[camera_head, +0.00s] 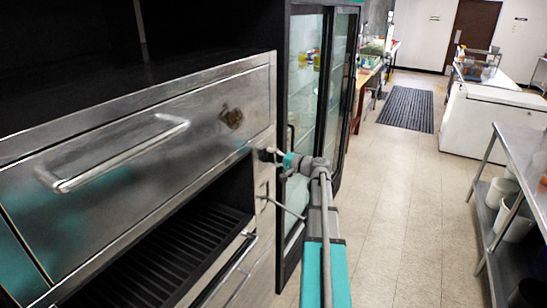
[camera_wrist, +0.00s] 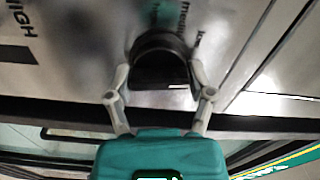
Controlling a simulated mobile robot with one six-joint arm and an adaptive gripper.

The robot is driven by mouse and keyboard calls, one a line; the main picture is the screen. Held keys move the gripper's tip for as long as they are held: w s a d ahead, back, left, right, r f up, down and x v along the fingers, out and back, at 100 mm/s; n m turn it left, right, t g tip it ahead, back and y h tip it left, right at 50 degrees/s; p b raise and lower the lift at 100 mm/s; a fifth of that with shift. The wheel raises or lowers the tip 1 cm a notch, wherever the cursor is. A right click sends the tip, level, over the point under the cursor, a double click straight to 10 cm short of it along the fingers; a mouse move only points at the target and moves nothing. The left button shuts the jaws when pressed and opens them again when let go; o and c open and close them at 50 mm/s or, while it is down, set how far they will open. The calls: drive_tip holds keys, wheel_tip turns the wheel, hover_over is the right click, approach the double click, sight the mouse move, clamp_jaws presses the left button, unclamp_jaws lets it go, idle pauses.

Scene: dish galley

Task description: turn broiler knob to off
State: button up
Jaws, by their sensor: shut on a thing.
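The broiler knob (camera_wrist: 160,62) is a dark round knob on the steel front panel, seen close up in the wrist view. A short white mark shows on its lower right part. Printed words lie above it; one looks like "low" and another like "medium", and "HIGH" stands at the left. My gripper (camera_wrist: 160,76) has one finger on each side of the knob and is shut on it. In the head view my gripper (camera_head: 276,156) reaches the right end of the broiler's front (camera_head: 262,190), and the knob there is small and mostly hidden.
A long drawer handle (camera_head: 120,155) sticks out from the steel front at the left. Below it is an open dark bay with a slatted rack (camera_head: 175,255). A glass-door fridge (camera_head: 305,95) stands just beyond the gripper. The tiled floor (camera_head: 390,200) to the right is clear.

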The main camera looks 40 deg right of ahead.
drive_tip(key=shift+w+d+m, duration=0.1)
drive_tip(key=shift+w+m, duration=0.05)
drive_tip(key=shift+m, duration=0.95)
drive_tip(key=o, duration=1.1)
drive_tip(key=shift+s, duration=0.25)
drive_tip(key=v, duration=1.1)
drive_tip(key=shift+s, duration=0.3)
